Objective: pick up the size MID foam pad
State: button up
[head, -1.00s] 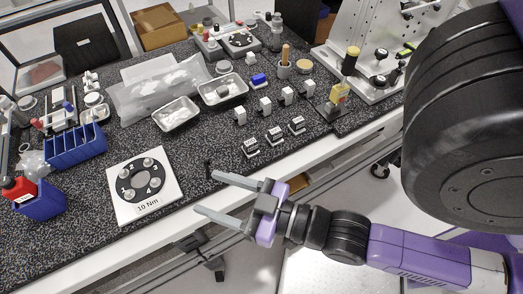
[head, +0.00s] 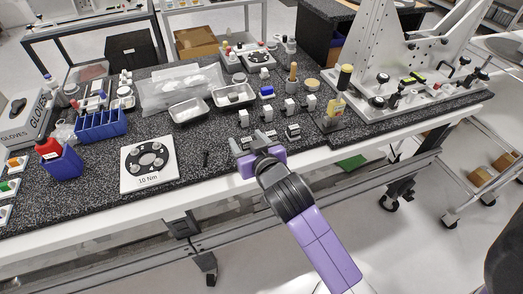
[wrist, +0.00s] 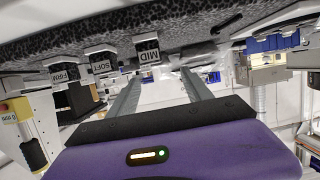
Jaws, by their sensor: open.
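The MID foam pad (wrist: 148,49) is a small dark block with a white label reading MID, in the wrist view. It sits on the speckled table just beyond my fingertips, nearer the left finger. The SOFT pad (wrist: 102,62) and FIRM pad (wrist: 66,74) stand in a row to its left. In the head view, two labelled pads show, the middle one (head: 270,136) and the right one (head: 293,131); the leftmost is largely hidden by my gripper (head: 250,146). My gripper is open and empty at the table's front edge, its fingers (wrist: 160,80) apart.
Several small white-and-dark blocks (head: 267,113) stand in a row behind the pads. A yellow-topped fixture (head: 336,100) stands to the right. A white 10 Nm plate (head: 149,178) lies left, with a dark pin (head: 205,159) between. Trays (head: 188,112) are behind.

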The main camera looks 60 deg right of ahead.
aim_at(245, 139)
jog(key=shift+s+d+f+m+g, duration=0.2)
jog(key=shift+s+f+m+g, duration=0.15)
jog(key=shift+s+f, duration=0.3)
jog(key=shift+w+d+f, duration=0.1)
jog(key=shift+w+f, duration=0.05)
jog(key=shift+f, duration=0.15)
jog(key=shift+p+x, duration=0.4)
jog(key=shift+x, duration=1.15)
jog(key=shift+p+x, duration=0.45)
jog(key=shift+x, duration=1.8)
jog(key=shift+f, duration=0.15)
grip_shut()
